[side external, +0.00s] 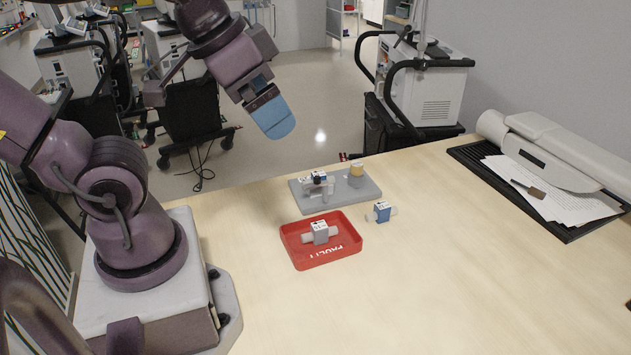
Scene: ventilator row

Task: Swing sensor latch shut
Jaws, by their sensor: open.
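A grey base plate (367,195) lies on the table with a small fixture (318,183) on its left part. The fixture has a white labelled block on top and a light upright piece at its front; the latch is too small to make out, and I cannot tell its angle. A cylinder with a yellowish top (356,172) stands at the plate's right end. My gripper (276,122) is high above and left of the plate, apart from everything. Its blue fingers overlap in this view; it is open and nothing shows in it.
A red tray (330,258) with lettering holds a grey and white sensor (319,233) in front of the plate. A blue and white sensor (382,211) lies right of the tray. A printer-like machine (560,150) with papers (550,195) stands at the right. The front table is clear.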

